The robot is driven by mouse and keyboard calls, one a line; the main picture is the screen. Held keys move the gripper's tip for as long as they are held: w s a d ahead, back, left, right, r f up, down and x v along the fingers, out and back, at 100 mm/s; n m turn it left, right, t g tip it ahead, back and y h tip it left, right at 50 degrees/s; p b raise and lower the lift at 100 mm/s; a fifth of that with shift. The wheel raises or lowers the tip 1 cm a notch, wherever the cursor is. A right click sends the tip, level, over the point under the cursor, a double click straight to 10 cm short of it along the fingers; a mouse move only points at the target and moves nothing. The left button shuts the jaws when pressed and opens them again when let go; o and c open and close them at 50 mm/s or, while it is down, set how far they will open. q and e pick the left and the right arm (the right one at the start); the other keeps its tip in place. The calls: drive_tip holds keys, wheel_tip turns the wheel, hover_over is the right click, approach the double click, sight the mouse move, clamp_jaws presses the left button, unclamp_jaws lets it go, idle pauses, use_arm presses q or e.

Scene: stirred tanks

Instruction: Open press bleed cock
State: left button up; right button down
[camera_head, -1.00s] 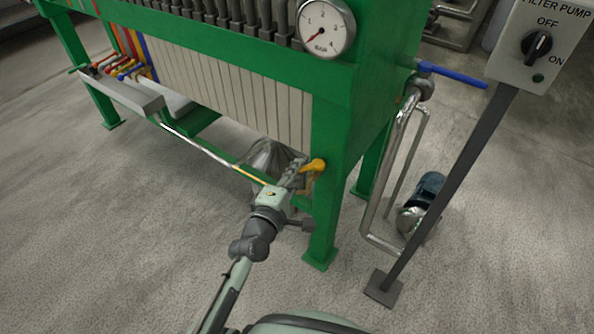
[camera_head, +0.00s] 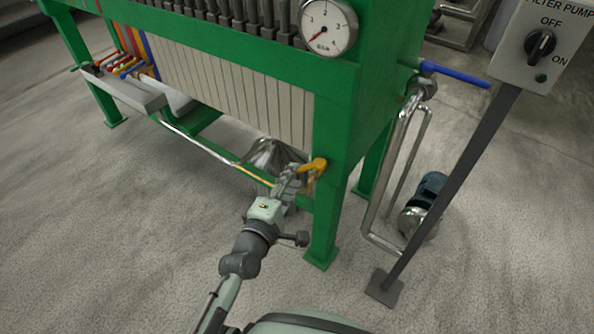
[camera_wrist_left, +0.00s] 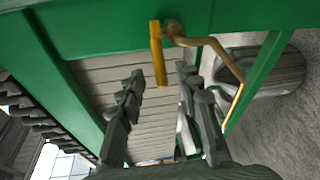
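The press bleed cock has a yellow lever (camera_head: 314,165) on the green press frame's front right leg. In the left wrist view the lever (camera_wrist_left: 157,54) hangs from a brass-coloured pipe fitting, seen between my fingers. My left gripper (camera_head: 289,174) is just left of and below the lever in the head view. In the left wrist view the left gripper (camera_wrist_left: 160,72) is open, with a gap on both sides of the lever; I cannot tell how far the lever lies beyond the tips. My right gripper is not in view.
The green press frame (camera_head: 327,220) stands right beside my left gripper. A pressure gauge (camera_head: 328,27) is above. A blue-handled valve (camera_head: 452,74), steel pipes and the filter pump switch box (camera_head: 541,45) on its post are to the right. The floor in front is clear.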

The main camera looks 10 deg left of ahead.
use_arm(q)
drive_tip(key=v, duration=0.8)
